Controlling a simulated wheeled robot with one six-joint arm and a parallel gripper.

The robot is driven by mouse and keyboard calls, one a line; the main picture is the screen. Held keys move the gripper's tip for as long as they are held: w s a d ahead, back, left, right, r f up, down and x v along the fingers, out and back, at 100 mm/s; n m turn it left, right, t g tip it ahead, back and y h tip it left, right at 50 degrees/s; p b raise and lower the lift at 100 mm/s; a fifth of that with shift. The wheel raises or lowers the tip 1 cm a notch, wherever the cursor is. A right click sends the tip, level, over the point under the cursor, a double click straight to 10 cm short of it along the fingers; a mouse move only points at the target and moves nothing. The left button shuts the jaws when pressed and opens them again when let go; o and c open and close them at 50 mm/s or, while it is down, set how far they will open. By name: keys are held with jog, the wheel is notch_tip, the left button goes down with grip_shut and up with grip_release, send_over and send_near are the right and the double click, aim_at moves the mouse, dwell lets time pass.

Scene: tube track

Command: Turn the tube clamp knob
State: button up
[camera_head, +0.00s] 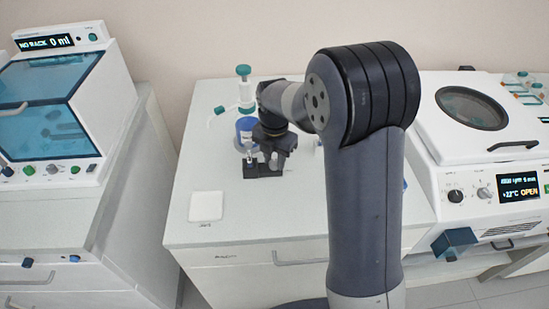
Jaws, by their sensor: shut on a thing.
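My gripper (264,157) points down over a small black block (262,173) on the white bench, which looks like the tube clamp's base. The gripper's dark fingers are shut at the top of this block, on what appears to be the clamp knob; the knob itself is mostly hidden by the fingers. A small pale upright piece shows at the block's left side. Whether a tube sits in the clamp is too small to tell.
A blue-and-white container (244,128) stands just behind the gripper, and a green-capped bottle (244,90) farther back. A white square pad (206,206) lies front left on the bench (240,222). A blue-windowed machine (50,110) stands left, a centrifuge-like machine (485,150) right.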

aim_at(274, 162)
jog(key=o, duration=1)
jog(key=shift+c, duration=0.2)
notch_tip(274, 162, up, 11)
jog(key=shift+b, duration=0.3)
jog(key=shift+f, duration=0.15)
notch_tip(274, 162, down, 11)
jog(key=shift+r+p, duration=0.1)
jog(key=shift+p, duration=0.2)
jog(key=shift+m, duration=0.3)
